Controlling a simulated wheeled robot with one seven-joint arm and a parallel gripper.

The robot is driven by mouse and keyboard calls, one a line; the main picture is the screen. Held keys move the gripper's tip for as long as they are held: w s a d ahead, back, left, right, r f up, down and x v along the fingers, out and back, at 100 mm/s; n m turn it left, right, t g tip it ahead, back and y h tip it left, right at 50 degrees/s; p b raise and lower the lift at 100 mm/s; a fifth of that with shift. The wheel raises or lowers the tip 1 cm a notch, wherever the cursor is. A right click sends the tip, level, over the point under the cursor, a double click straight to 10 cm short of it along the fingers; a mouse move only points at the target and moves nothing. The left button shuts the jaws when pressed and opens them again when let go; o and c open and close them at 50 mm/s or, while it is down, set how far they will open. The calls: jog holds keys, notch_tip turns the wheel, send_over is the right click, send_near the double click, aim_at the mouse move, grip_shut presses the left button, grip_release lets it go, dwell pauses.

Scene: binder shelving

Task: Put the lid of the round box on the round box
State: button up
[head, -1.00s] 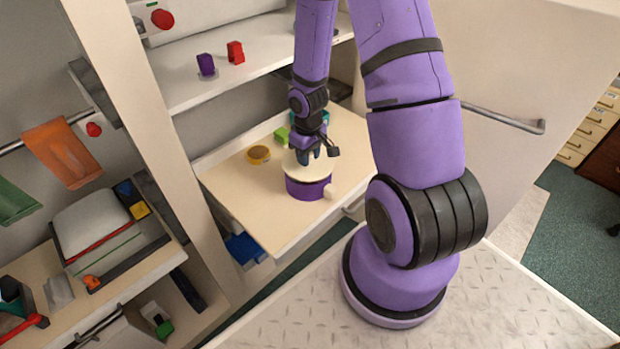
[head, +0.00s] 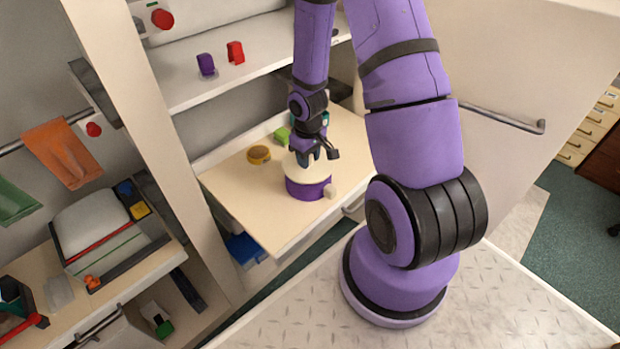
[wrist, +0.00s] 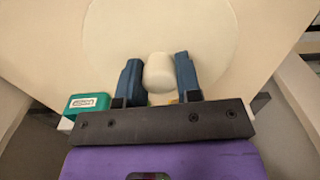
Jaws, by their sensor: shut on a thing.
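The round box (head: 308,190) is purple and stands on the cream drawer-like surface. Its cream lid (head: 293,170) is level over the box top and looks lined up with it; I cannot tell whether it is fully seated. In the wrist view the lid (wrist: 205,30) is a wide pale disc with a light knob (wrist: 158,72). My gripper (head: 317,158) is above the lid, its blue fingers on either side of the knob, shut on it. The gripper shows from behind in the wrist view (wrist: 157,80). The box is hidden there.
A small pale round thing (head: 330,191) is at the box's front right. A teal item (wrist: 87,103) is near my gripper. A shelf (head: 210,85) is above; the surface's front left is clear.

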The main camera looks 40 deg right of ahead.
jog(key=shift+f, duration=0.6)
jog(key=o, duration=1.1)
jog(key=shift+c, duration=0.2)
jog(key=shift+r, duration=3.05)
